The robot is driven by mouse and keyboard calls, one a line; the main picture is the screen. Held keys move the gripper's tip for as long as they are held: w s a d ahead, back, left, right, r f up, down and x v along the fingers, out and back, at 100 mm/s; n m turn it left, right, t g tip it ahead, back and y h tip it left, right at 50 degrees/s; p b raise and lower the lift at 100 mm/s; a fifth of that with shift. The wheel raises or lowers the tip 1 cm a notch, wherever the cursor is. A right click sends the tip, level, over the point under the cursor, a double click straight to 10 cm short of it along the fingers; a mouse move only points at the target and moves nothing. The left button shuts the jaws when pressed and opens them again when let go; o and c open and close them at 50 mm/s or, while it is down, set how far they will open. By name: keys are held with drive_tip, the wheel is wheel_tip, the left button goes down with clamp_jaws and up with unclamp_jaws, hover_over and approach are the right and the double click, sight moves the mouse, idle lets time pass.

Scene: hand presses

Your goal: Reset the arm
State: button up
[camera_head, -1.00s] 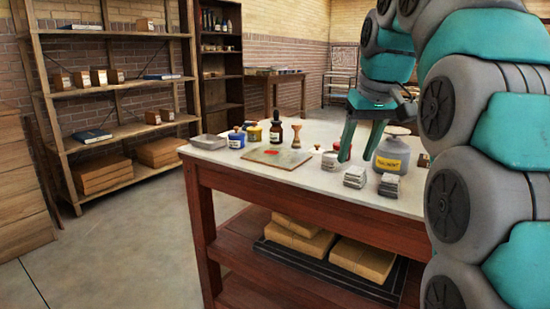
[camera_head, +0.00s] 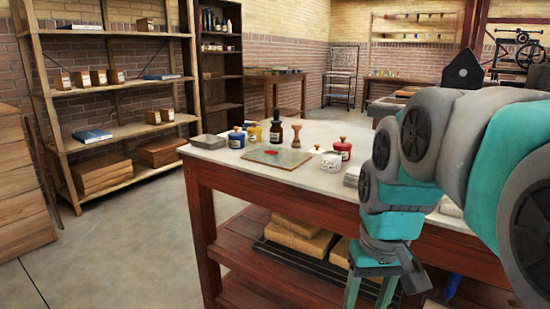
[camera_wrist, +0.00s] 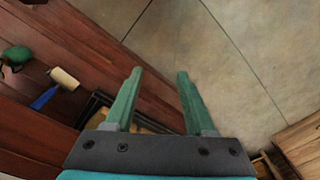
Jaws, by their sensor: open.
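My gripper (camera_head: 369,293) hangs pointing down in front of the near long side of the worktable, below its top. Its two teal fingers are apart with nothing between them. The wrist view also shows the open gripper (camera_wrist: 159,74), with the table's wooden side on the left and bare floor ahead. My arm is folded at the right of the head view and covers the right part of the tabletop.
The worktable (camera_head: 236,173) bears a board with a red patch (camera_head: 278,157), a dropper bottle (camera_head: 276,133), a red jar (camera_head: 343,148) and a white jar (camera_head: 331,163). A roller (camera_wrist: 62,80) lies on its lower shelf. Floor (camera_head: 120,260) at the left is clear.

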drive_tip(key=s+f+g, duration=0.2)
drive_tip(key=s+f, duration=1)
drive_tip(key=s, duration=0.3)
drive_tip(key=shift+s+d+f+m+h, duration=0.2)
drive_tip(key=shift+s+f+m+h, duration=0.1)
drive_tip(key=shift+s+f, duration=0.1)
